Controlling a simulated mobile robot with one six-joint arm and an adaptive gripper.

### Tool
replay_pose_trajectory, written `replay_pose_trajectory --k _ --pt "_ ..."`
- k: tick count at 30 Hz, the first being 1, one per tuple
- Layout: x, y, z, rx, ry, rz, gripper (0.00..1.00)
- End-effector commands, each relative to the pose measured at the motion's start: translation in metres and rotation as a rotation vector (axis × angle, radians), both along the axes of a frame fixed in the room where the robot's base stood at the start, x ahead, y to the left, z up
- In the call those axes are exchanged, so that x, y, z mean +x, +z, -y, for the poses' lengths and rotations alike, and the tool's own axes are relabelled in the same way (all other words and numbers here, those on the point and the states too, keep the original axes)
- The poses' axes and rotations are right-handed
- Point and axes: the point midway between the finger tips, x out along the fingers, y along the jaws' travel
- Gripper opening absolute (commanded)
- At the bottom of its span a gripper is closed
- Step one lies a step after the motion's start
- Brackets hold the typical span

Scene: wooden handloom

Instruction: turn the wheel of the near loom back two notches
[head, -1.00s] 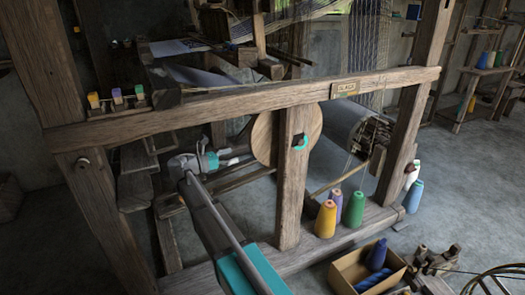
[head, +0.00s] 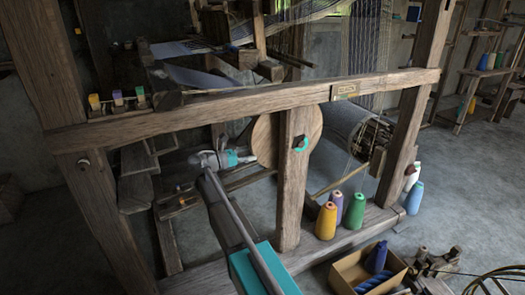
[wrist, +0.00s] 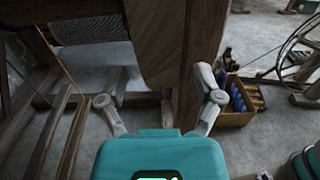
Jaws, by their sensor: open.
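The wheel is a plain wooden disc (head: 266,140) on the near loom (head: 240,104), partly hidden behind an upright post (head: 291,185). In the wrist view its wooden rim (wrist: 155,45) shows ahead of my fingers, left of the post. My gripper (head: 246,158) is close to the wheel's lower left edge in the head view. In the wrist view my gripper (wrist: 160,78) has its two fingers spread wide with nothing held between them. I cannot tell whether a finger touches the rim.
Cones of yarn (head: 326,221) stand on the lower beam (head: 380,219) to the right. A cardboard box (head: 345,276) with blue yarn is on the floor. Wooden slats (wrist: 60,130) lie left of my gripper in the wrist view.

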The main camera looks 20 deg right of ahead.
Motion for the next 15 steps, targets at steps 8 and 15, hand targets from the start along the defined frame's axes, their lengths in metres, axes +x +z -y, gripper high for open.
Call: replay_pose_trajectory --k 8,15 --pt "0.001 0.0 0.038 0.0 -0.002 0.0 0.84" --pt "0.002 0.0 0.053 0.0 -0.001 0.0 0.84"
